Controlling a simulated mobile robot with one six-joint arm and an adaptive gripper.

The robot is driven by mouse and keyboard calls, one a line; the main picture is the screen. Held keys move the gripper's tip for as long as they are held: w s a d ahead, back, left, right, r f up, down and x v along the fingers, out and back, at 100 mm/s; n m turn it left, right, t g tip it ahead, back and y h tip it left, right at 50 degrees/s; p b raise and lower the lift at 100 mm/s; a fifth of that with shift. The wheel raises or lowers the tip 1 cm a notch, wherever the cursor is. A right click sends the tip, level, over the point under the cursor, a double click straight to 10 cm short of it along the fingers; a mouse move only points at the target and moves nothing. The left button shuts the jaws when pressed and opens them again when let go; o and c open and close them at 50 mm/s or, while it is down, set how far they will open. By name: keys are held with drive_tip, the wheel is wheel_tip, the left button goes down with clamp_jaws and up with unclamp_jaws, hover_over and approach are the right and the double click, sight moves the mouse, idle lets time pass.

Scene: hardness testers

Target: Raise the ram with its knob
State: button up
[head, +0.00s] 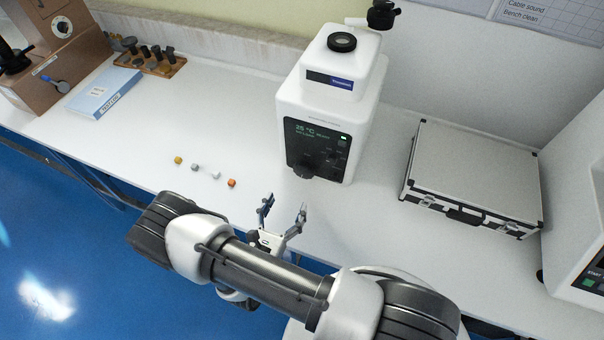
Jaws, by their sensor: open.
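A brown tester (60,45) with a round dial (62,27) stands at the far left, cut off by the frame. A black rounded part (14,58) shows at its left, and a blue-ended handle (60,85) sticks out low on its front. I cannot tell which part is the ram or its knob. A white machine (358,115) with a lit 25 °C panel stands at the centre back and has a dark knob (303,171) low on its front. My gripper (284,209) is open and empty over the bench's front part, in front of the white machine, touching nothing.
Several small coloured cubes (194,167) lie left of my gripper. A blue-and-white box (104,93) and a wooden rack (150,61) stand farther left. A silver case (470,178) and another white machine (580,235) are at the right. The bench (235,120) between rack and white machine is clear.

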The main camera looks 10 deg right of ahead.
sight(303, 172)
drive_tip(key=b+x, duration=0.1)
drive_tip(key=x, duration=1.1)
drive_tip(key=c, duration=1.1)
